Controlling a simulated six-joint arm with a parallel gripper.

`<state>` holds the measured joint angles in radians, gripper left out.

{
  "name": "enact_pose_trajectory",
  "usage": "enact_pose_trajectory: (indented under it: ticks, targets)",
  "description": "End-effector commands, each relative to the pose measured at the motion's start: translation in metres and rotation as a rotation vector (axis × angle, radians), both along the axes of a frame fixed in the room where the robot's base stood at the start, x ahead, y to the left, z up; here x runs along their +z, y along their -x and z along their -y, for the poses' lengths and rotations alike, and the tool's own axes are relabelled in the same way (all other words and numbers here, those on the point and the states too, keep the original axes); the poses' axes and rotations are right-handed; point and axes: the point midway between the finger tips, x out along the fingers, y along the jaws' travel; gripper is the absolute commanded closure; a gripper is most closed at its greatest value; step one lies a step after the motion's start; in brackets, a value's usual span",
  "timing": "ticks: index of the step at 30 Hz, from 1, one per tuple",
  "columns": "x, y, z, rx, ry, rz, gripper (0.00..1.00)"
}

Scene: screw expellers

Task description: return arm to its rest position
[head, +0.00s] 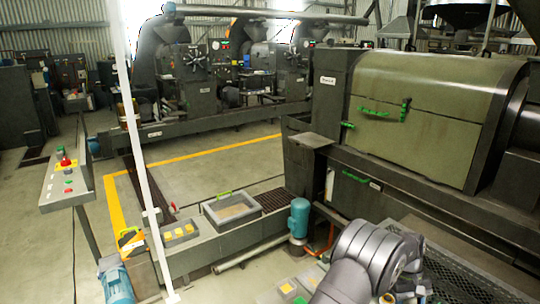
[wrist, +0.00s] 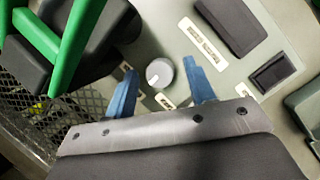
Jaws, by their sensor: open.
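My gripper (wrist: 163,92) shows in the wrist view with its two blue fingers spread apart. A round grey-white knob (wrist: 159,73) on a light grey panel (wrist: 160,30) lies between the fingers as seen from the wrist; I cannot tell how far below the fingertips it is. Nothing is held. In the head view my arm shows at the bottom right, bent over, and the gripper's fingers are hidden there.
A green handle (wrist: 70,45) and dark mesh (wrist: 25,115) lie left in the wrist view. A big screw expeller with an olive cover (head: 425,90) stands right in the head view. A teal motor (head: 299,217), a grey tray (head: 231,209) and a white pole (head: 135,130) stand nearby.

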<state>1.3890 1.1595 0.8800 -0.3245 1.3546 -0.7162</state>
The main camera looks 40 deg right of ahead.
Motion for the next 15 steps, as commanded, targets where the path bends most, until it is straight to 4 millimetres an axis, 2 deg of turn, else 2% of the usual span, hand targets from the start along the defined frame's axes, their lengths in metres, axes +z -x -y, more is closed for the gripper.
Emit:
enact_pose_trajectory:
  ticks: [9, 15]
  targets:
    - [0.0006, -0.0010, -0.0032, 0.338, -0.002, 0.000, 0.50]
    - [0.0006, -0.0007, -0.0035, 0.482, 0.001, 0.000, 0.50]
